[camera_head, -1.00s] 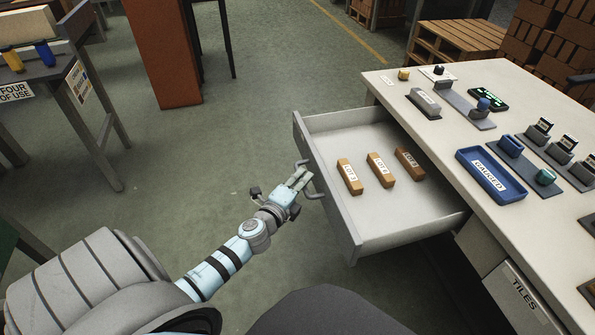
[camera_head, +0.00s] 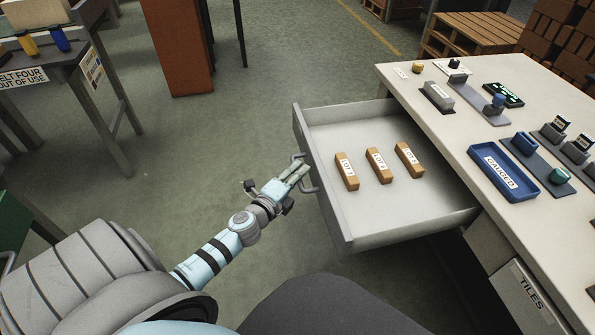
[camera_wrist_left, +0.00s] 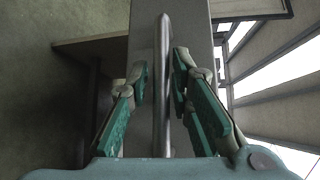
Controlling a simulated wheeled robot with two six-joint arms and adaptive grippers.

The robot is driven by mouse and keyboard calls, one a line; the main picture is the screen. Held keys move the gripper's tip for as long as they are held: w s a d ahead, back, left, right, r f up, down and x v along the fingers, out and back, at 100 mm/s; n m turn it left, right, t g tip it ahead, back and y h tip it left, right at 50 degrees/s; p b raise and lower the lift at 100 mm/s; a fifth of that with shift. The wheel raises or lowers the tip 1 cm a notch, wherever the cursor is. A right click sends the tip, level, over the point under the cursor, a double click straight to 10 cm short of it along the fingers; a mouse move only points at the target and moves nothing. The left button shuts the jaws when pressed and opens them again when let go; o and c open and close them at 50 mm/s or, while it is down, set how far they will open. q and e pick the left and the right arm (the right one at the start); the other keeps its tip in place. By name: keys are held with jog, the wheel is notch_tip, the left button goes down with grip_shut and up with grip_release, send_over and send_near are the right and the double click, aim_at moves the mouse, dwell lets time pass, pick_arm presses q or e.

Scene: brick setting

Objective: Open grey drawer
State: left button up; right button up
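The grey drawer (camera_head: 334,194) is pulled far out from the workbench, with its interior showing. Three brown bricks with lot labels lie inside: one on the left (camera_head: 347,172), one in the middle (camera_head: 379,166) and one on the right (camera_head: 409,160). The drawer's bar handle (camera_head: 309,189) also runs upright through the left wrist view (camera_wrist_left: 163,60). My left gripper (camera_head: 301,173) is at this handle, with one finger on each side. In the left wrist view, my left gripper (camera_wrist_left: 160,80) is partly open, with narrow gaps beside the bar. My right gripper is not in view.
The workbench top (camera_head: 420,70) holds a blue tray (camera_head: 503,172), a green display (camera_head: 503,95) and several small fixtures. A tiles drawer (camera_head: 527,293) sits below. Another table (camera_head: 85,100) stands at far left. Floor left of the grey drawer is clear.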

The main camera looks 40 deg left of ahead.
pick_arm(q)
jog(key=s+d+r, duration=0.1)
jog(key=s, duration=1)
jog(key=shift+s+r, duration=0.35)
jog(key=shift+s, duration=0.05)
jog(key=shift+d, duration=0.1)
